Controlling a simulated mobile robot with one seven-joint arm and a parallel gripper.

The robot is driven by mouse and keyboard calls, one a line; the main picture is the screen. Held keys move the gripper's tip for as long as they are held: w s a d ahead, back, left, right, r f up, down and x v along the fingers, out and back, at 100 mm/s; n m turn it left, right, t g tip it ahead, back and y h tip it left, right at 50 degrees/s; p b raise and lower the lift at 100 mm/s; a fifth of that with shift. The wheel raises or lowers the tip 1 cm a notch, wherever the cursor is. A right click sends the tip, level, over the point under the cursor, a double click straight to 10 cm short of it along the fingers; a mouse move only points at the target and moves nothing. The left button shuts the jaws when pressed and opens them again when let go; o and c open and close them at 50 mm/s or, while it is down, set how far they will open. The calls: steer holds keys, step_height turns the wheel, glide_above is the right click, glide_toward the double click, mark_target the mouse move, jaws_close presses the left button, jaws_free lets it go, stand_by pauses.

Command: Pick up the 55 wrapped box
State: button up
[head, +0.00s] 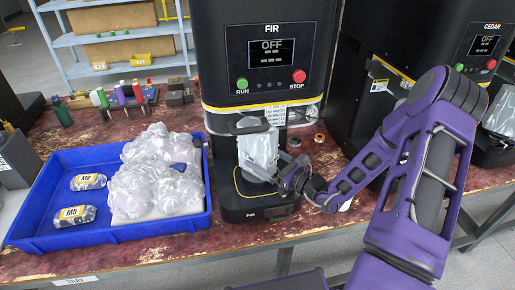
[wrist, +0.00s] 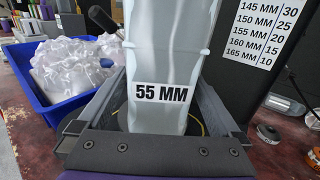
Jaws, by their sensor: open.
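The 55 wrapped box (head: 258,150) is a pale, translucent-wrapped block standing on the base of the FIR machine (head: 269,75). In the wrist view the box (wrist: 165,55) carries a white "55 MM" label and fills the middle of the picture. My gripper (head: 277,177) reaches it from the right in the head view. In the wrist view its two fingers (wrist: 162,88) lie on either side of the box, open. I cannot tell whether either finger touches it. The far fingertips are partly hidden.
A blue tray (head: 95,240) at the left holds several wrapped bundles (head: 155,175) and two bags marked M6 (head: 88,182) and M5 (head: 75,216). A dark handle (head: 249,125) shows close behind the box. The CEDAR machine (head: 485,55) stands at the right.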

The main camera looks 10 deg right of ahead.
steer(key=shift+x, duration=1.2)
steer(key=c, duration=1.5)
